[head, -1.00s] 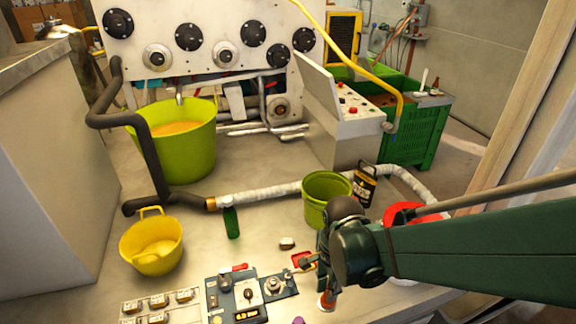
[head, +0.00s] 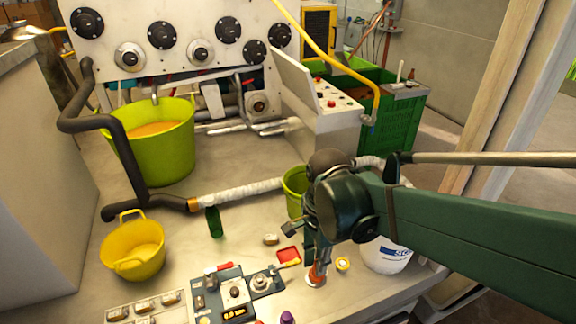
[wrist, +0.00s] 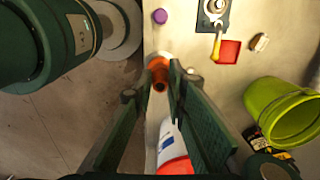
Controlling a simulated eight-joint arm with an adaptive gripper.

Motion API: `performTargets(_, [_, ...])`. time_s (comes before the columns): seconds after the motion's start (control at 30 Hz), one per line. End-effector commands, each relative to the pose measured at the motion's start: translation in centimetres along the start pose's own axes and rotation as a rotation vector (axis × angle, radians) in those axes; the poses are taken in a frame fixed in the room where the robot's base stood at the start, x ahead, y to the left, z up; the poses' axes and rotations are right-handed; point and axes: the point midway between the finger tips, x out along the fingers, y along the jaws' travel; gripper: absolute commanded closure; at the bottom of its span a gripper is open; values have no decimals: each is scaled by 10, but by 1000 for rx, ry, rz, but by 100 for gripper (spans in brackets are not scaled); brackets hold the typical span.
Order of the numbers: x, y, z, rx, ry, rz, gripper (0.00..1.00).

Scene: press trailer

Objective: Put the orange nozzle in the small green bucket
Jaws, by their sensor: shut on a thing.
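The orange nozzle (head: 317,272) is upright in my gripper (head: 319,262), over the front right part of the counter. In the wrist view the nozzle (wrist: 159,76) sits between the two fingertips of my gripper (wrist: 158,82), which is shut on it. I cannot tell how far its lower end is above the counter. The small green bucket (head: 294,183) stands behind my gripper in the head view, its right part hidden by my arm. In the wrist view the bucket (wrist: 262,98) is at the right, apart from my gripper, with its open mouth in view.
A white bucket (head: 386,256) stands right of my gripper. A black-labelled can (wrist: 255,138) is beside the green bucket. A red tray (head: 289,256), a small block (head: 271,239) and a green bottle (head: 214,222) lie or stand leftward. A yellow bucket (head: 133,248) is farther left.

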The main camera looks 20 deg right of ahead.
Motion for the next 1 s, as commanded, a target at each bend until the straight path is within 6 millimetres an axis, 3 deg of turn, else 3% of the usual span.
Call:
performTargets(0.57, [-23, -37, -9, 0, 0, 0, 100])
performTargets(1.0, [-46, -104, -28, 1, 0, 0, 100])
